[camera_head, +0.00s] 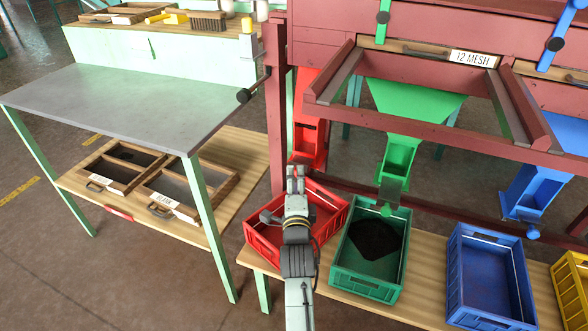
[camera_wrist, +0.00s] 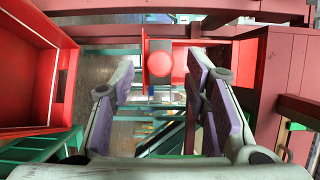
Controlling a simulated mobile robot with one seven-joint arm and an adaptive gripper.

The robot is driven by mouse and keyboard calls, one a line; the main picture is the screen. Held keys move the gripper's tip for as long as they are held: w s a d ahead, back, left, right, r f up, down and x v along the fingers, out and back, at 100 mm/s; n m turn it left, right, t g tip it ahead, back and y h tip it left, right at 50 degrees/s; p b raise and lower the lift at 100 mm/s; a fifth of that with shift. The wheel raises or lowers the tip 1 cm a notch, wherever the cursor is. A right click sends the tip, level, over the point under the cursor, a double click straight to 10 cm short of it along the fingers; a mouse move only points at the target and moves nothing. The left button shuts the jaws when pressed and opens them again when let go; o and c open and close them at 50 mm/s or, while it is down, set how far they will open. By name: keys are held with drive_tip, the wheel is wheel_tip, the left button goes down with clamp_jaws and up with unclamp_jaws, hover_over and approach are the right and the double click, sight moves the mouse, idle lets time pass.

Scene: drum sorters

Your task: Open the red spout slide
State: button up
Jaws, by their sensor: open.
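The red spout (camera_head: 309,140) hangs from the maroon frame in the head view. Its lower end, where the slide is, is largely hidden by my gripper (camera_head: 296,174). In the wrist view the red slide's round knob (camera_wrist: 160,64) faces the camera, with a red plate behind it. My gripper (camera_wrist: 160,85) is open there, with its purple-padded fingers on the left and right of the knob. A gap shows on both sides, and I see no contact. The red crate (camera_head: 334,234) sits below the spout, and its wall also shows at the left of the wrist view (camera_wrist: 28,132).
The green spout (camera_head: 398,158) and blue spout (camera_head: 535,190) hang to the right. The green crate (camera_head: 345,268) holds dark material; the blue crate (camera_head: 485,316) stands beside it. A maroon post (camera_head: 276,110) stands close left of the red spout. A grey-topped table (camera_head: 120,105) is at left.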

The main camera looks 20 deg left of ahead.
sight(295, 174)
drive_tip(key=shift+x, duration=2)
drive_tip(key=shift+s, duration=0.1)
drive_tip(key=shift+c, duration=0.3)
clamp_jaws()
